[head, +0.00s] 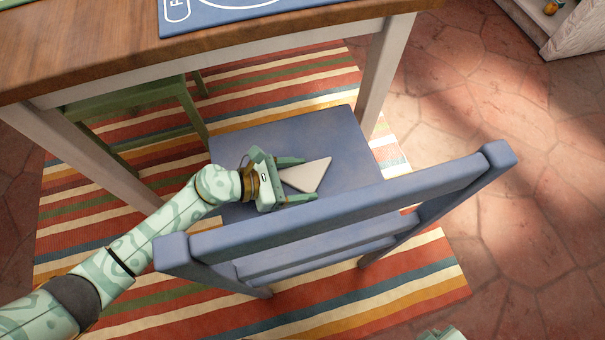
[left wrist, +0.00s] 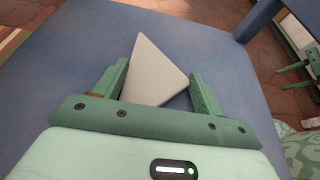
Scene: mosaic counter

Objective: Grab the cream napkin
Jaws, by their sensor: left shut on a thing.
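The cream napkin (head: 311,174), folded into a triangle, is at the seat of the blue chair (head: 335,128). My left gripper (head: 308,179) reaches over the seat from the left and is shut on the napkin, with one finger on each side of it. In the left wrist view the napkin (left wrist: 154,66) sits between the two green fingers, its wide end toward the palm and its tip pointing away. I cannot tell whether it touches the seat. My right gripper (left wrist: 297,76) shows at the right edge of the left wrist view, its two fingers apart and empty.
A wooden table (head: 100,50) with a blue mat (head: 215,14) is beyond. A green chair (head: 145,100) is tucked under it. A striped rug (head: 400,290) lies below.

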